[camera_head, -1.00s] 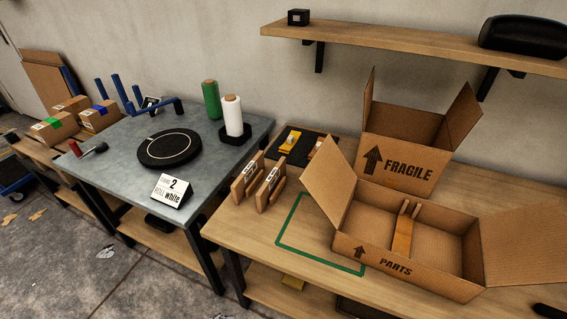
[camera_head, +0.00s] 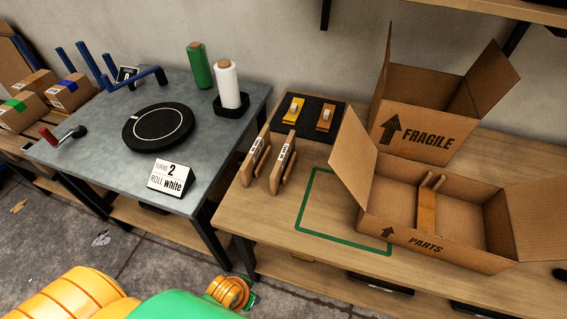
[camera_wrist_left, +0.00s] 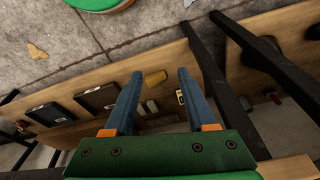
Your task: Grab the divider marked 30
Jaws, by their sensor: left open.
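Two cardboard dividers stand upright side by side on the wooden table, the left divider (camera_head: 254,157) and the right divider (camera_head: 283,166). Each bears a white label with dark print too small to read, so I cannot tell which is marked 30. My left arm shows at the bottom of the head view, in front of and below the tables; its fingers are not visible there. In the left wrist view my left gripper (camera_wrist_left: 160,74) is open and empty, its blue fingers apart above a lower shelf. No divider is recognisable in that view. My right gripper is not in view.
Right of the dividers is a green outline (camera_head: 300,222) on the table, then an open PARTS box (camera_head: 400,236) with a FRAGILE box (camera_head: 425,133) behind. A black mat (camera_head: 333,108) holds two tape dispensers. A grey table (camera_head: 215,155) stands left, with a gap between tables.

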